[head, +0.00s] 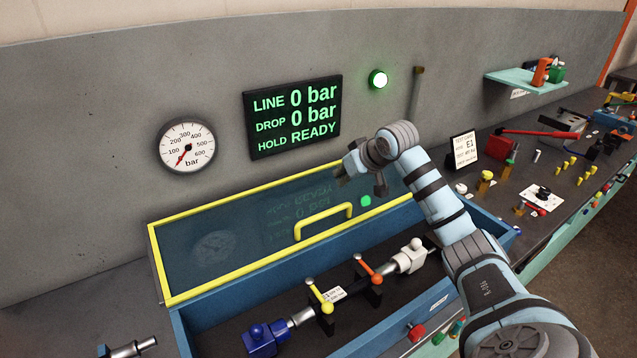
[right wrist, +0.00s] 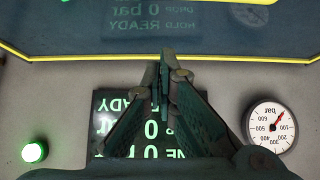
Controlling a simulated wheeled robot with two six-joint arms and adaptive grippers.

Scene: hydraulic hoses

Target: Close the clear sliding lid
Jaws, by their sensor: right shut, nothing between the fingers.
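The clear sliding lid (head: 230,243) has a yellow frame and a yellow handle (head: 323,221). The front part of the box is uncovered. My right gripper (head: 350,169) is above the lid's far side, close to the wall, apart from the handle. In the right wrist view my right gripper (right wrist: 165,68) is shut and empty, and the lid (right wrist: 140,30) with its yellow edge crosses the top of the picture. My left gripper is out of view.
Inside the open front of the box are a blue fitting (head: 264,337), yellow and orange levers (head: 320,297) and a pale fitting (head: 409,256). A gauge (head: 187,146) and a green-lettered display (head: 293,116) are on the wall. The bench at right holds tools and small parts.

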